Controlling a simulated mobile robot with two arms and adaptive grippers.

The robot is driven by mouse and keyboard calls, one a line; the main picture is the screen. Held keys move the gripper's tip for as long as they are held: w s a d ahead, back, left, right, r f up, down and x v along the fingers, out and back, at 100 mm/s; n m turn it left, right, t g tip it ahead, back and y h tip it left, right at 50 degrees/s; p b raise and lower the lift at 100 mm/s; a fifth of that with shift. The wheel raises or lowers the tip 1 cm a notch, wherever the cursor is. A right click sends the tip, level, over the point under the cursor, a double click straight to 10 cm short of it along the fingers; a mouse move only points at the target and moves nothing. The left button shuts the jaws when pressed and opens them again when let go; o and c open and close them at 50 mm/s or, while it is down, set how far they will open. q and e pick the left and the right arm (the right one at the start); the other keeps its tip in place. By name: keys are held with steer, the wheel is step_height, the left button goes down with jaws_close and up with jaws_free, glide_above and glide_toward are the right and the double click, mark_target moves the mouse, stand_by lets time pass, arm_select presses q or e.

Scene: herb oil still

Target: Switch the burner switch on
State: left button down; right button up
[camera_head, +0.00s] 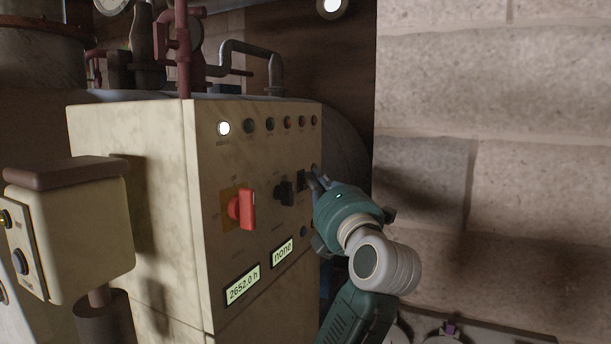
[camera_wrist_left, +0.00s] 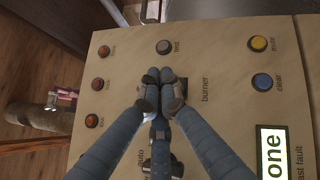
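The burner switch (camera_wrist_left: 182,87) is a small dark piece beside the "burner" label in the left wrist view, mostly hidden behind my fingertips. In the head view a dark square (camera_head: 301,180) on the cabinet's front face, just left of my fingertips, appears to be the same switch. My left gripper (camera_head: 315,178) is at the right part of the panel. In the left wrist view its fingers (camera_wrist_left: 160,76) come together at the tips, with nothing seen between them. I cannot tell whether they touch the switch. The switch's position is not readable. My right gripper is not in view.
The cream cabinet (camera_head: 150,140) carries a red rotary handle (camera_head: 243,209), a black selector (camera_head: 284,193) and a row of lamps, with the white one (camera_head: 223,128) lit. Yellow (camera_wrist_left: 258,43) and blue (camera_wrist_left: 262,82) buttons sit near the label. A stone wall (camera_head: 500,150) stands at right.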

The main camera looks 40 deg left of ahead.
arm_select(q)
steer(key=shift+d, duration=0.1)
steer(key=shift+w+d, duration=0.15)
steer(key=shift+d, duration=0.5)
steer(key=shift+f, duration=0.1)
steer(key=shift+w+d+f+p, duration=0.1)
steer(key=shift+w+d, duration=0.1)
steer(key=shift+d, duration=0.6)
steer(key=shift+w+d+f+p, duration=0.1)
steer(key=shift+w+d+p, duration=0.1)
steer(key=shift+d, duration=0.6)
steer(key=shift+w+d+f+p, duration=0.1)
steer(key=shift+w+d, duration=0.1)
steer(key=shift+d, duration=0.6)
